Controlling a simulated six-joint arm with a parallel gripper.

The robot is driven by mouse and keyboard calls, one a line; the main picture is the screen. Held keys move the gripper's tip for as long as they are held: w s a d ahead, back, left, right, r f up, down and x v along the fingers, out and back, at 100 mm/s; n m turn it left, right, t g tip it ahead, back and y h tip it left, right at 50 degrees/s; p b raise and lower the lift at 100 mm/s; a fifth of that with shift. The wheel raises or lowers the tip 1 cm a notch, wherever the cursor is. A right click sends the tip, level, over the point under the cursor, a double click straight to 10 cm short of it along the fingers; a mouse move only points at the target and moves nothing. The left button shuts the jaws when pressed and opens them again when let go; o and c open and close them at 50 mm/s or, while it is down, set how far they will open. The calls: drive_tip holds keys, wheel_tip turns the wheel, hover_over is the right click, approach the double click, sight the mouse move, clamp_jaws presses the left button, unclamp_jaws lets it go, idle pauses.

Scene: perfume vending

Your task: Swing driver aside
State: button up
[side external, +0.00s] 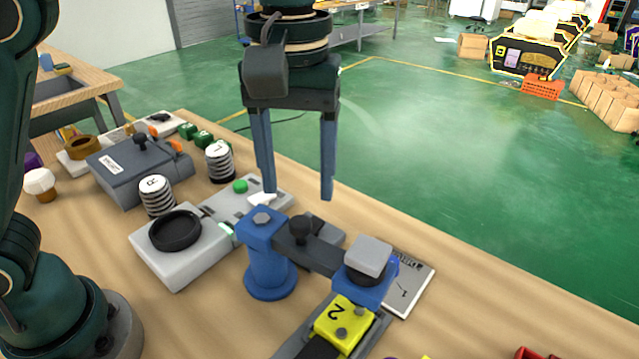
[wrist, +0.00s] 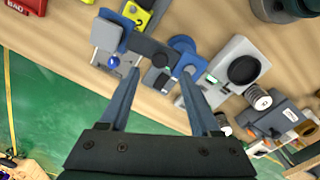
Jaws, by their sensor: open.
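The driver is a dark swing arm (side external: 326,259) on a blue post (side external: 268,271), with a black knob (side external: 301,229) on top. Its outer end carries a blue head with a grey cap (side external: 368,255), above the end of a dark track near a yellow block marked 2 (side external: 341,323). My gripper (side external: 298,196) is open and empty, pointing down above the knob and apart from it. In the wrist view the knob (wrist: 161,60) shows between the fingertips of my gripper (wrist: 160,73), with the blue post (wrist: 188,52) to the right and the grey cap (wrist: 107,36) to the left.
A white unit with a black ring (side external: 175,230) stands left of the post. Springs (side external: 156,196), a grey box (side external: 135,168) and a green-button panel (side external: 240,187) are farther back. A labelled plate (side external: 412,285) lies right of the head. Red items (side external: 535,353) sit at the front right.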

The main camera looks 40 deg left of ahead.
sight(299, 221)
drive_tip(key=shift+s+f, duration=0.1)
drive_tip(key=shift+f, duration=2.6)
clamp_jaws()
drive_tip(key=shift+r, duration=0.1)
